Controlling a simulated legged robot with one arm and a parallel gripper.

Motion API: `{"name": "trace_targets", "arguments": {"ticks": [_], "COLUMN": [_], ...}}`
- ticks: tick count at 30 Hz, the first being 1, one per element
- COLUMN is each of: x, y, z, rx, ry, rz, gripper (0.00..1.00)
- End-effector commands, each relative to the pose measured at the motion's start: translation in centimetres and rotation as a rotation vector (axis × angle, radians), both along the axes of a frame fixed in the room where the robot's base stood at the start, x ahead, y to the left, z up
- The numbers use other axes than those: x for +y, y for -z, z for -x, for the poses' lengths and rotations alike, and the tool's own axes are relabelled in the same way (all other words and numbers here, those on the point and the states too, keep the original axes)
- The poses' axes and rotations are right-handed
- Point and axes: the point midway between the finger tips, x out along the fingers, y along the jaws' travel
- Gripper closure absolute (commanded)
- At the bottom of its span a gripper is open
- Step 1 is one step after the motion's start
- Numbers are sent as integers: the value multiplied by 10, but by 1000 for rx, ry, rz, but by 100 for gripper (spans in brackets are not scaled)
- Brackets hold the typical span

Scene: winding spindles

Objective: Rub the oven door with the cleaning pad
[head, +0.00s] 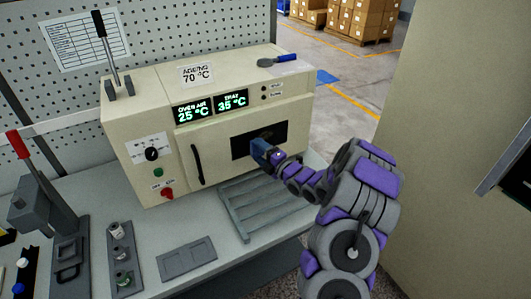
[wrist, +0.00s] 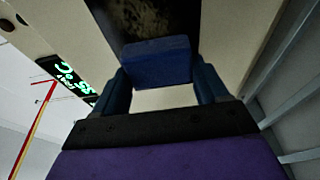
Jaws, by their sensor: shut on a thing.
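The cream oven (head: 215,120) stands on the bench, and its door has a dark window (head: 258,140) and a black handle (head: 197,165) at the left. My gripper (head: 268,156) is at the window's lower part. It is shut on the blue cleaning pad (wrist: 157,62), which sits between the two fingers in the wrist view. In the head view the pad (head: 259,147) appears against or very close to the window; whether it touches is hard to tell. The window (wrist: 150,20) shows dark and smudged beyond the pad in the wrist view.
A slatted rack (head: 250,207) lies on the bench below the door. A grey plate (head: 187,260), a spindle holder (head: 122,258) and a red-handled press (head: 50,205) stand to the left.

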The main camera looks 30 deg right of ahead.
Motion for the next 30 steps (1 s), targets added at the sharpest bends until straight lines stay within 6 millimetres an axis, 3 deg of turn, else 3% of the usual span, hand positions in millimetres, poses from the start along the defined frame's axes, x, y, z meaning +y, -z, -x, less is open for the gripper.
{"name": "trace_targets", "arguments": {"ticks": [9, 21, 30], "x": [-12, -1, -8], "y": [2, 0, 2], "z": [0, -4, -9], "rx": [-1, 0, 0], "ry": [4, 1, 3], "rz": [-11, -1, -8], "gripper": [51, 51, 51]}}
